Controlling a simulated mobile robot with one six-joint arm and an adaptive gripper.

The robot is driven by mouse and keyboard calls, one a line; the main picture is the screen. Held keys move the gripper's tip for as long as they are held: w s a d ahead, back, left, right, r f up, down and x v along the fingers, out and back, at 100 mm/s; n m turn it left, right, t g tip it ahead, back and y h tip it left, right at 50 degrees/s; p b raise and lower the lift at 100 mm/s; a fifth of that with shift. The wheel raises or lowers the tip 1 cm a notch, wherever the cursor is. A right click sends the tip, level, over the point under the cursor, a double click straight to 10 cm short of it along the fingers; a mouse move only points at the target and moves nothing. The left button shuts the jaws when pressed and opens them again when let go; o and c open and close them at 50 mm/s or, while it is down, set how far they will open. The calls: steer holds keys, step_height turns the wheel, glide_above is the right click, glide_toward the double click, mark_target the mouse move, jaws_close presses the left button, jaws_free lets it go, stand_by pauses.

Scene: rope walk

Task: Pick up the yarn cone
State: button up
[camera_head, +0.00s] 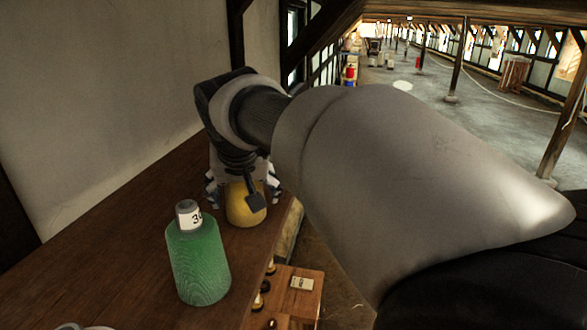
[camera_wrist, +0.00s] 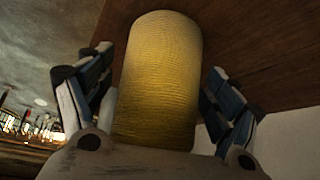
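A yellow yarn cone (camera_head: 238,213) stands on the brown wooden table top (camera_head: 110,255) near its right edge. It fills the middle of the wrist view (camera_wrist: 160,75). My gripper (camera_head: 242,190) is over the yellow cone, with one finger on each side. In the wrist view, my gripper (camera_wrist: 158,85) is open, and a narrow gap shows between the left finger and the cone; the right finger is very close to it. A green yarn cone (camera_head: 199,262) with a numbered white label at its top stands nearer. My wrist hides the yellow cone's top in the head view.
A plain wall (camera_head: 110,85) runs along the table's back left. A wooden box (camera_head: 305,295) with small knobs sits below the table's right edge. A pale object is cut off at the bottom left. The long hall floor (camera_head: 480,125) is open, with posts.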

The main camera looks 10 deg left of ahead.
steer(key=c, duration=1)
steer(key=shift+r, duration=0.1)
steer(key=shift+c, duration=0.2)
